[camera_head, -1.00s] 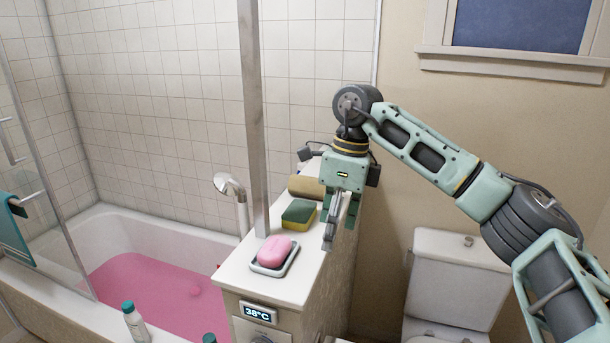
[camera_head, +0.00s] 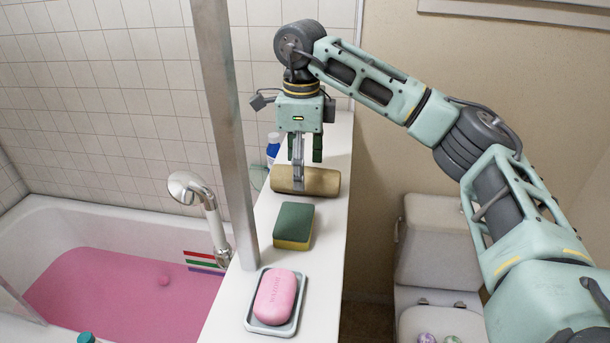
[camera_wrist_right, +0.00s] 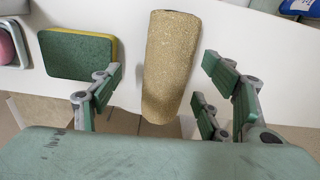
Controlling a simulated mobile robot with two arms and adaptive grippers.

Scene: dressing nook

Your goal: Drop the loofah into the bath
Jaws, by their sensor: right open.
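The loofah (camera_head: 318,182) is a tan, rough cylinder lying across the white ledge, behind the sponge. In the right wrist view the loofah (camera_wrist_right: 169,62) lies between the spread fingers. My right gripper (camera_head: 305,165) is open, pointing down over the loofah; one finger overlaps it in the head view. I cannot tell whether the fingers touch it. In the right wrist view the right gripper (camera_wrist_right: 165,95) has a finger pair on each side of the loofah. The bath (camera_head: 72,222) is at the left, holding pink water. My left gripper is not in view.
A green and yellow sponge (camera_head: 293,226) and a pink soap (camera_head: 275,297) on a dish (camera_head: 290,327) sit on the ledge (camera_head: 234,308). A blue bottle (camera_head: 273,147) stands behind the loofah. A metal post (camera_head: 228,120) and a shower handset (camera_head: 203,200) stand between ledge and bath.

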